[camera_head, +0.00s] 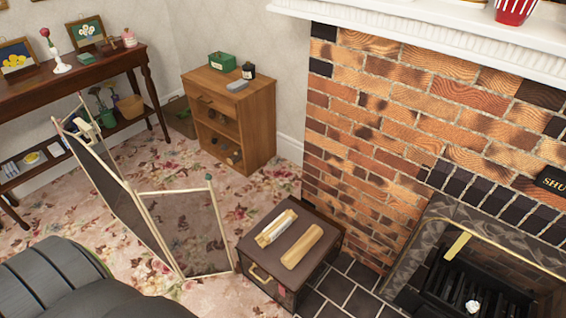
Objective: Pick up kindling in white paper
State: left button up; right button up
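A bundle of pale sticks with a white wrap (276,227), which looks like the kindling in white paper, lies on top of a small dark box (322,232). The box stands on the floor beside the hearth. A plain tan piece (302,246), like a log or a brown-wrapped bundle, lies next to it on the right, roughly parallel and slightly apart. Neither of my grippers is in view, and nothing is seen touching the bundle.
A folding fire screen (188,232) stands just left of the box. A brick fireplace (385,130) with a grate (455,290) is at the right. A wooden cabinet (230,117) stands behind. Dark grey furniture (50,275) fills the bottom left. Flowered carpet (272,187) lies open between.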

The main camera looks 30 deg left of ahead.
aim_at(268, 236)
jog(key=u, duration=1)
